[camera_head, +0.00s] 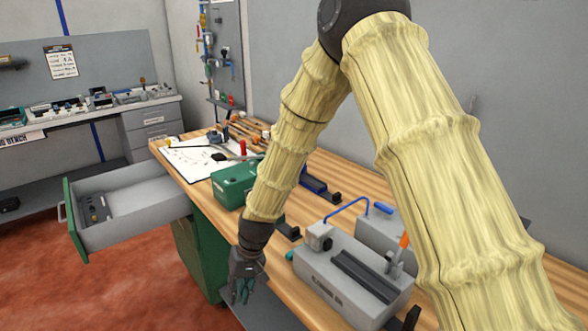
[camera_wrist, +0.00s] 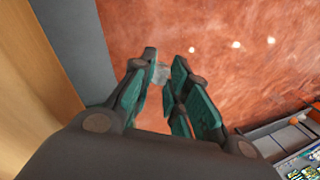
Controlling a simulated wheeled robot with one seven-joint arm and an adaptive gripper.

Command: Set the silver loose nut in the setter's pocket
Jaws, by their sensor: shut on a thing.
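My gripper (camera_head: 245,288) hangs low off the front edge of the bench in the head view, fingers pointing down. In the wrist view its teal-padded fingers (camera_wrist: 170,62) are shut on a small silver-grey piece, seemingly the silver loose nut (camera_wrist: 160,74), held at the tips above the red floor. The nut is small and blurred, and I cannot make it out in the head view. A grey machine (camera_head: 336,294) with a blue lever stands on the bench to the right of my gripper. It may be the setter; I cannot make out its pocket.
The wooden workbench (camera_head: 222,207) carries a green box (camera_head: 233,184) and dark blocks. An open drawer (camera_head: 150,213) juts out at the left with a dark item inside. The bench edge is close on the left in the wrist view. A second bench stands at the back left.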

